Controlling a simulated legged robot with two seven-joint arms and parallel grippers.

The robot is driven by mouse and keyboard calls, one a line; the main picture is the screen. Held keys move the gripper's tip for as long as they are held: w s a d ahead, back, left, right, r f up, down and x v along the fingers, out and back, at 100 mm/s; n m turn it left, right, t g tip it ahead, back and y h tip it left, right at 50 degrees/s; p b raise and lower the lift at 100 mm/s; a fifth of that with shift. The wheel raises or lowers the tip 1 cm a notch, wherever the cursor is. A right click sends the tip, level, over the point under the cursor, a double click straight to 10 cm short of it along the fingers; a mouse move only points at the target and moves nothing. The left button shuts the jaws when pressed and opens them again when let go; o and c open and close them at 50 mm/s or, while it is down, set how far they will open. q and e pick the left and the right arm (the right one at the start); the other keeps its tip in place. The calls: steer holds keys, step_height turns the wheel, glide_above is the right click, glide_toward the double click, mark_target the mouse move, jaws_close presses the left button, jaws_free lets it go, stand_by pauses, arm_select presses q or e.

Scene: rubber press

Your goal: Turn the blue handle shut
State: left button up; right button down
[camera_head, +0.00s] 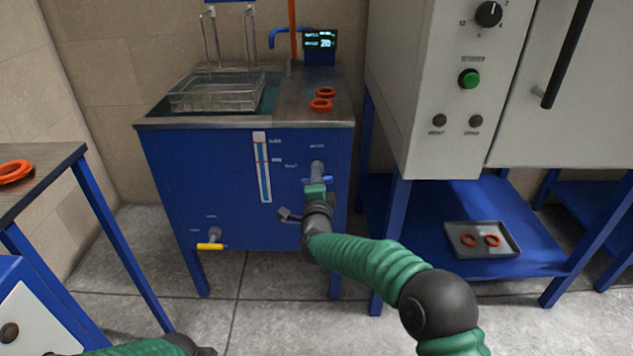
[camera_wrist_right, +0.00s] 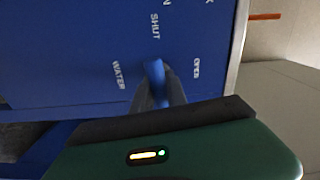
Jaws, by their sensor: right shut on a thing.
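The blue handle (camera_head: 328,181) is on a grey valve (camera_head: 317,168) at the right of the blue tank's front. My right gripper (camera_head: 316,188) is at this valve and partly covers the handle. In the right wrist view, the dark fingers (camera_wrist_right: 165,90) are shut on the blue handle (camera_wrist_right: 154,72). The handle's visible end lies below the word SHUT, with OPEN to the right and WATER to the left. The rest of the handle is hidden by the gripper. Part of my left arm shows at the bottom left in the head view, without its gripper.
A yellow-handled valve (camera_head: 210,246) is low on the tank's left. A wire basket (camera_head: 215,92) and orange rings (camera_head: 321,104) are on top. A grey press cabinet (camera_head: 425,90) stands right. A tray (camera_head: 482,240) with two rings is on its lower shelf.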

steer(key=shift+f+m, duration=0.2)
steer(key=shift+m, duration=0.4)
steer(key=c, duration=1.3)
jaws_free()
steer(key=shift+s+r, duration=0.1)
